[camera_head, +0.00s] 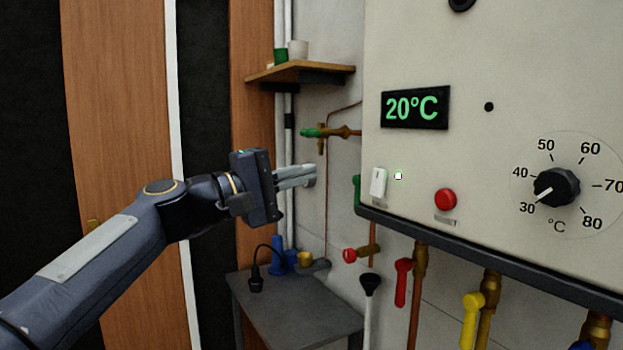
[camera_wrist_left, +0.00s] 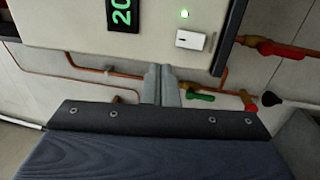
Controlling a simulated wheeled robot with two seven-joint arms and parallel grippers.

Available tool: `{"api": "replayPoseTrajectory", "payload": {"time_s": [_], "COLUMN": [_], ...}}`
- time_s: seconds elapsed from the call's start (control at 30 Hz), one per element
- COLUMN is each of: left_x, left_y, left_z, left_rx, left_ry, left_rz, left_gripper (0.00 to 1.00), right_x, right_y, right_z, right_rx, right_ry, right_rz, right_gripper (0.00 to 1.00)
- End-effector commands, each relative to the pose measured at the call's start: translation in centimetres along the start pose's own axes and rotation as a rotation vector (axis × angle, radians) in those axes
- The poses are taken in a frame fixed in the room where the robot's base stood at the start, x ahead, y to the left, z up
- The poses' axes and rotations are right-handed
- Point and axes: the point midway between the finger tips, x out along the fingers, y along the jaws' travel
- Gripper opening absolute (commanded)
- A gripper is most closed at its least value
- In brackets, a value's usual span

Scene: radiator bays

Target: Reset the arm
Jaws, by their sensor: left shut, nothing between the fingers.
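My left arm comes in from the left in the head view. Its gripper (camera_head: 312,175) is shut and empty, with the fingers pointing right toward the boiler panel's left edge. The fingers also show in the left wrist view (camera_wrist_left: 160,72), closed together in front of the wall pipes. The cream boiler panel (camera_head: 480,60) carries a display (camera_head: 415,107) reading 20°C, a white switch (camera_head: 378,183) with a small lit lamp (camera_head: 398,176), a red button (camera_head: 445,199) and a black dial (camera_head: 556,187) pointing near 30. My right gripper is not in view.
A small grey table (camera_head: 300,305) stands below the gripper with a blue object (camera_head: 277,255) on it. A wooden shelf (camera_head: 300,72) is above. Pipes with a green-handled valve (camera_head: 312,132), red (camera_head: 402,282) and yellow (camera_head: 472,318) handles surround the panel.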

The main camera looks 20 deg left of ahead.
Motion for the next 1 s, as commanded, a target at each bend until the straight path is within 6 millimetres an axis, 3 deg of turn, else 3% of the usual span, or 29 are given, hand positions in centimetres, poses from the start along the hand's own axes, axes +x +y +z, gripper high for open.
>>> {"api": "replayPoseTrajectory", "payload": {"time_s": [0.4, 0.53, 0.67, 1.0], "left_x": [0.0, -0.8, -3.5, -16.8], "left_y": [0.0, -1.9, -7.7, -27.7], "left_z": [0.0, 1.1, 4.1, 13.4], "left_rx": [0.002, 0.039, 0.148, 0.505], "left_ry": [0.0, -0.004, -0.024, -0.206], "left_rz": [-0.001, -0.062, -0.239, -0.799], "left_gripper": [0.0, 0.0, 0.0, 0.0], "right_x": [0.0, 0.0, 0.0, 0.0], "right_y": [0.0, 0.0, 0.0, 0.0], "right_z": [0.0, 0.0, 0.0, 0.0], "right_rx": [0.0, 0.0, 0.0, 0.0], "right_ry": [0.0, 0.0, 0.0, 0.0], "right_rz": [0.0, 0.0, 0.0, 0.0], "right_gripper": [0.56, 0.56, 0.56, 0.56]}}
